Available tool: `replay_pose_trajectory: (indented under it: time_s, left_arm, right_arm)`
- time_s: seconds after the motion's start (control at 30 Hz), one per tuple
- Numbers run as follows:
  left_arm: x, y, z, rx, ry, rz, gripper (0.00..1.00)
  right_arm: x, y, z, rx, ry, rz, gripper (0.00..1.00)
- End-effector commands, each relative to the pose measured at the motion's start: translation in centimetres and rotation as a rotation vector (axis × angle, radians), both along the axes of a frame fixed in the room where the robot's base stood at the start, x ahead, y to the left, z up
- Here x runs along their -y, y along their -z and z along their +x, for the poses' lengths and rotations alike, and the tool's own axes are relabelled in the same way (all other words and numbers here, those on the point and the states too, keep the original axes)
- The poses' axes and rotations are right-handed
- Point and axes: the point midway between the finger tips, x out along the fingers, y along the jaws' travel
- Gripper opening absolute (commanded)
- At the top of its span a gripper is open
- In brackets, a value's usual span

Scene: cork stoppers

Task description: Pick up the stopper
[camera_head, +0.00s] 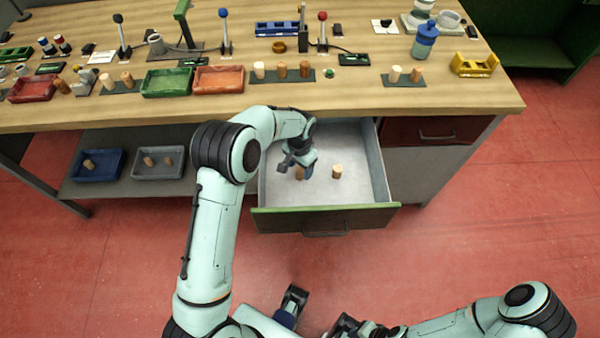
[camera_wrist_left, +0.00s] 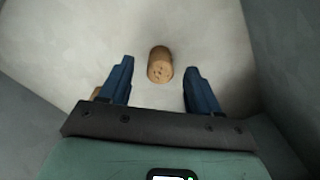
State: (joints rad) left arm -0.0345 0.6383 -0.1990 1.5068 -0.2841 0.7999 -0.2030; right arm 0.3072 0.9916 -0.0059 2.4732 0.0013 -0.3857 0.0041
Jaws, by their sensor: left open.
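Two cork stoppers stand in the open drawer (camera_head: 378,170). The darker brown stopper (camera_head: 299,173) is beneath my left gripper (camera_head: 298,162), and the lighter stopper (camera_head: 337,171) stands to its right. In the left wrist view, a brown cork stopper (camera_wrist_left: 160,65) shows beyond the open fingertips, centred between them and not gripped. The left gripper's two blue fingers (camera_wrist_left: 158,75) are apart. Part of another stopper (camera_wrist_left: 97,91) shows behind the left finger, mostly hidden. My right arm lies low at the bottom right of the head view; its finger opening is unclear.
Grey drawer walls surround the left gripper, with a green front panel (camera_head: 325,219) nearest me. The wooden worktop (camera_head: 300,103) overhangs behind, carrying trays and more stoppers. A blue tray (camera_head: 98,178) and grey tray (camera_head: 158,175) sit on the lower shelf. Red floor is clear at right.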

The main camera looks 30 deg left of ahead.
Motion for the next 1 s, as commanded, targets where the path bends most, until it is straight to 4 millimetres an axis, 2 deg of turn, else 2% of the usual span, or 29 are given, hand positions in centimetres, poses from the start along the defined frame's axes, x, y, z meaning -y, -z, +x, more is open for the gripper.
replay_pose_trajectory:
  time_s: [0.03, 0.13, 0.4, 0.43, 0.6, 0.87, 1.0]
  left_arm:
    - [0.0, 0.8, 0.0, -0.002, -0.001, 0.000, 0.62]
    - [-0.1, 1.8, 0.0, -0.001, -0.001, 0.000, 0.62]
    - [0.0, 2.0, 0.1, 0.002, -0.001, 0.001, 0.62]
    - [0.0, 2.0, 0.1, 0.002, -0.001, 0.001, 0.56]
    - [0.0, 2.0, 0.1, 0.002, -0.001, 0.001, 0.04]
    - [0.0, 2.0, 0.1, 0.002, -0.001, 0.001, 0.03]
    - [0.0, 1.1, 0.1, 0.003, 0.000, 0.000, 0.03]
  right_arm:
    - [0.0, 0.1, 0.0, 0.000, 0.000, 0.000, 0.23]
    - [0.0, 0.1, 0.0, 0.000, 0.000, 0.000, 0.23]
    - [0.0, 0.1, 0.0, 0.000, 0.000, 0.000, 0.23]
    - [0.0, 0.1, 0.0, 0.000, 0.000, 0.000, 0.23]
    - [0.0, 0.1, 0.0, 0.000, 0.000, 0.000, 0.23]
    - [0.0, 0.1, 0.0, 0.000, 0.000, 0.000, 0.23]
    - [0.0, 0.0, 0.0, 0.000, 0.000, 0.000, 0.23]
